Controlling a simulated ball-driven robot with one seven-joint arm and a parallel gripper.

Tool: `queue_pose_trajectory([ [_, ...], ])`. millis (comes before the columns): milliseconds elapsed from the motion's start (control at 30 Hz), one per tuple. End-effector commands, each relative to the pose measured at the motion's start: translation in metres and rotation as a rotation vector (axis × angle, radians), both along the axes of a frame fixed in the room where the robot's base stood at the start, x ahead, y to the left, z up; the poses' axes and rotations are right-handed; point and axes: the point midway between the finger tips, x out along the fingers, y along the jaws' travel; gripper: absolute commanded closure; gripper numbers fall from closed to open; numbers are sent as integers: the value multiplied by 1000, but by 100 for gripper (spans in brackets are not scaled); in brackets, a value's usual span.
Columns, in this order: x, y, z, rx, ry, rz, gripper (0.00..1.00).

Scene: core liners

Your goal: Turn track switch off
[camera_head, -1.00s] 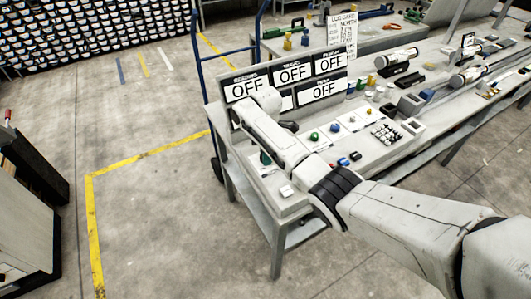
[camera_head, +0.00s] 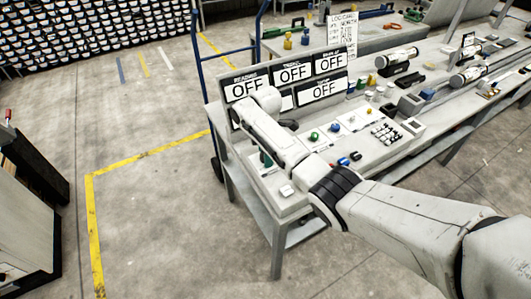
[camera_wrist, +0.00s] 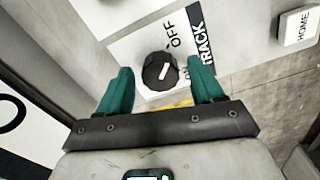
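The track switch (camera_wrist: 154,84) is a round black knob with a short white mark, on a white plate (camera_wrist: 125,50) lettered OFF and TRACK. I cannot tell how deep the fingertips reach. In the head view, my arm covers the knob, and only a bit of green finger (camera_head: 266,159) shows over the console's left end.
A white HOME button (camera_wrist: 298,27) sits right of the plate. The console (camera_head: 375,152) carries several other knobs and buttons. Display boards reading OFF (camera_head: 319,89) stand behind my gripper. Core tubes (camera_head: 398,57) lie on the bench at right. Open floor (camera_head: 150,215) lies left.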

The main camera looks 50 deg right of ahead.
Motion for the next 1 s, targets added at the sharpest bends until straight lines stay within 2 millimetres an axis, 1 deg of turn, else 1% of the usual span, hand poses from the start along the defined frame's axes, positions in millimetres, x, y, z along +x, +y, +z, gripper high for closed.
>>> queue_pose_trajectory([
  [200, 0, 0, 0, 1, 1, -1, 33],
  [333, 0, 0, 8, 0, -1, -1, 33],
  [467, 0, 0, 27, -1, -3, -1, 33],
  [700, 1, 0, 74, -1, -4, -1, 33],
  [800, 1, 0, 89, 0, -2, -1, 33],
  [900, 1, 0, 99, -1, -1, 0, 33],
  [1000, 0, 0, 105, 0, 0, 0, 33],
])
